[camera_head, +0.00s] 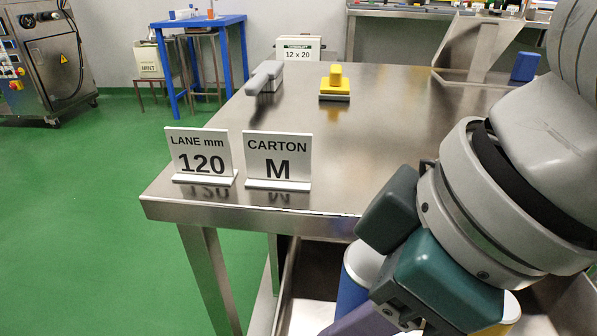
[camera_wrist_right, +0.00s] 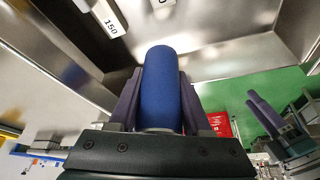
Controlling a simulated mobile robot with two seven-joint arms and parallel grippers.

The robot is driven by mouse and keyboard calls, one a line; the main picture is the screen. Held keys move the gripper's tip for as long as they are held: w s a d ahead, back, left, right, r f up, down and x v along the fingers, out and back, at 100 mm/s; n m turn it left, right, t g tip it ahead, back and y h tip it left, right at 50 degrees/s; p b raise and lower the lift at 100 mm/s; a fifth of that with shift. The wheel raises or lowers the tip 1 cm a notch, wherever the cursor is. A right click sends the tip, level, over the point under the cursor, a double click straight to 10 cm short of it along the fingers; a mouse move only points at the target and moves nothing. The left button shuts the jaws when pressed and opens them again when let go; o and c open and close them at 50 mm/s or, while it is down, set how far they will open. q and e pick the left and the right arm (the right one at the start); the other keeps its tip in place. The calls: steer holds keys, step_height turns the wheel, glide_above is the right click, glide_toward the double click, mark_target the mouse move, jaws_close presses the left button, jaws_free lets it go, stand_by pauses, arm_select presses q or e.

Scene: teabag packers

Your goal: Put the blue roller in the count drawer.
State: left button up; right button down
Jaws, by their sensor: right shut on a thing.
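My right gripper (camera_wrist_right: 158,115) is shut on the blue roller (camera_wrist_right: 163,85), a smooth blue cylinder with a pale ring at its near end. The purple fingers lie along its two sides. In the head view my right arm reaches down past the table's front edge, and a blue cylinder with a pale top (camera_head: 352,292) shows partly behind the gripper; I cannot tell if it is the held one. An open metal drawer (camera_head: 291,290) shows below the tabletop; its label is not visible. Purple fingers, apparently my left gripper (camera_wrist_right: 266,112), show at the right of the wrist view.
A yellow cylinder with a pale top (camera_head: 508,310) is partly hidden under my arm. Signs "LANE mm 120" (camera_head: 202,157) and "CARTON M" (camera_head: 278,160) stand on the steel table (camera_head: 400,130). A white "150" tag (camera_wrist_right: 110,20) lies by metal walls in the wrist view.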

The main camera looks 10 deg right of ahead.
step_height(320, 180, down, 4)
steer(key=shift+r+b, duration=0.25)
steer(key=shift+b, duration=0.2)
step_height(320, 180, down, 4)
steer(key=shift+f+b, duration=0.15)
steer(key=shift+b, duration=0.9)
arm_select(q)
steer(key=f, duration=0.3)
steer(key=shift+a+f, duration=0.2)
steer(key=shift+f, duration=0.1)
arm_select(e)
steer(key=shift+c, duration=1.8)
jaws_free()
arm_select(q)
steer(key=shift+d, duration=0.1)
